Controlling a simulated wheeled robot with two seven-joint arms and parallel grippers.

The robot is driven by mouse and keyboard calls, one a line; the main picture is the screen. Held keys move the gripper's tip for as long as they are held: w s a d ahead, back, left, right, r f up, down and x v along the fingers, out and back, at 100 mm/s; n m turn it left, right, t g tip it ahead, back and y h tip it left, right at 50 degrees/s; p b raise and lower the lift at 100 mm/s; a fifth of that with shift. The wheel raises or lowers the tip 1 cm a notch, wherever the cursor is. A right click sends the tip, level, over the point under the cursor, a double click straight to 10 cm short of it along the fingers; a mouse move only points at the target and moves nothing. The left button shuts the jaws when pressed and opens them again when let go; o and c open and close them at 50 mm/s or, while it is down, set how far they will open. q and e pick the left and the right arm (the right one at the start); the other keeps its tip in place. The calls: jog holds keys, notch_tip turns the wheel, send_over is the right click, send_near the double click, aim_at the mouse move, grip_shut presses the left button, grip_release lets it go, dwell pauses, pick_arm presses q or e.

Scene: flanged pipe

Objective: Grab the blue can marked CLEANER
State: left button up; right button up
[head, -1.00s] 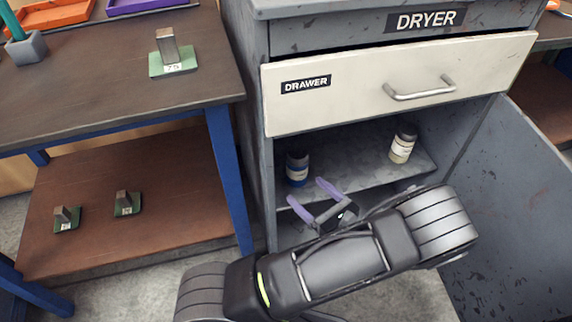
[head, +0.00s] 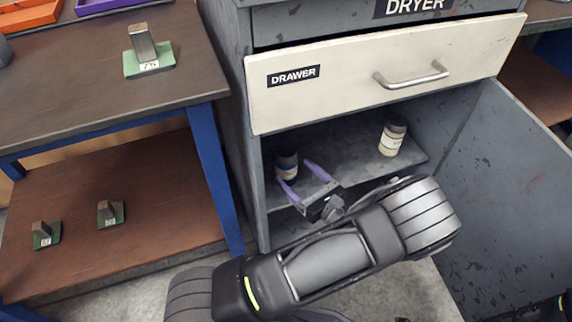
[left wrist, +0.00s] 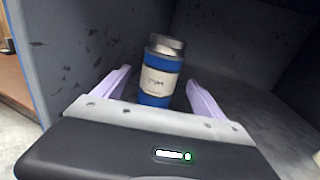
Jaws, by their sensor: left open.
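The blue can (head: 286,166) stands upright on the cabinet shelf, near the left wall. In the left wrist view the can (left wrist: 157,72) shows a blue body, a pale label with unreadable writing and a grey cap. My left gripper (head: 302,180) is open, with its purple fingers pointing into the cabinet toward the can. In the left wrist view the can appears between the two open fingers (left wrist: 156,95). I cannot tell whether it stands fully between the tips. My right gripper is not in view.
A cream-labelled can (head: 392,139) stands on the shelf to the right. The drawer (head: 385,75) juts out above the shelf opening. The cabinet door (head: 505,190) hangs open at right. A workbench (head: 100,85) stands at left.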

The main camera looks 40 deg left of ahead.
aim_at(293, 171)
pick_arm(q)
jog(key=b+x, duration=0.2)
jog(key=x, duration=0.2)
jog(key=shift+w+a, duration=0.1)
jog(key=shift+a, duration=0.5)
jog(key=shift+r, duration=0.1)
grip_shut()
dwell(0.8)
